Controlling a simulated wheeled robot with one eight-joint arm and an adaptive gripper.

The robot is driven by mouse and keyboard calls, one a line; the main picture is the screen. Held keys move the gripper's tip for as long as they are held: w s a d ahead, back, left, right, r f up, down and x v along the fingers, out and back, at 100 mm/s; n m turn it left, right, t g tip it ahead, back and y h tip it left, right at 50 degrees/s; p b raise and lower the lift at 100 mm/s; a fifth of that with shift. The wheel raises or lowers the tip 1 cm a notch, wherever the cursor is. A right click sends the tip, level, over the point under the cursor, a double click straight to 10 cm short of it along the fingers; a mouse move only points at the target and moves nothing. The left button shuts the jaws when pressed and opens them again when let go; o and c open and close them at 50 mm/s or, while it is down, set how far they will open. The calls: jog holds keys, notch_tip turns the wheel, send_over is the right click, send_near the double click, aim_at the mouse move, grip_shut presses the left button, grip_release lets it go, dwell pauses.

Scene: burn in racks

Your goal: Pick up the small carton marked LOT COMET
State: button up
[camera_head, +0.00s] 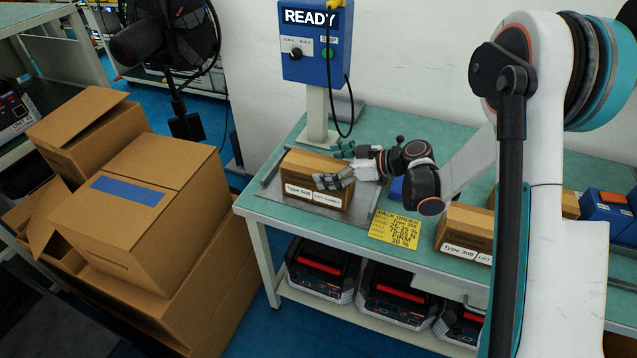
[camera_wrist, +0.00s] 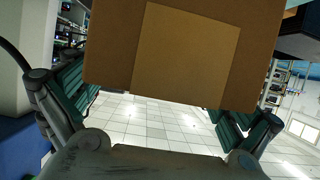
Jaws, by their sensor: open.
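The small brown carton (camera_head: 306,170) stands on a dark plate at the left end of the green bench. Its white labels seem to read Type 500 and LOT COMET, though the print is small. My gripper (camera_head: 338,166) reaches in from the right at the carton's right part, with one finger toward the near side and one toward the far side. In the wrist view, the carton (camera_wrist: 185,50) fills the upper middle between the spread fingers of my gripper (camera_wrist: 155,95). The jaws are open; whether a finger touches the carton is not clear.
A second labelled carton (camera_head: 466,228) stands to the right, partly behind my arm. A yellow rack order card (camera_head: 395,228) lies at the bench's front edge. A blue READY box (camera_head: 316,45) stands on a post behind. Large cartons (camera_head: 150,205) are stacked at left.

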jog(key=shift+w+a+f, duration=0.2)
jog(key=shift+a+f, duration=0.1)
jog(key=shift+a, duration=0.3)
jog(key=shift+c, duration=0.3)
jog(key=shift+r, duration=0.1)
jog(key=c, duration=2.1)
jog(key=shift+r, duration=0.1)
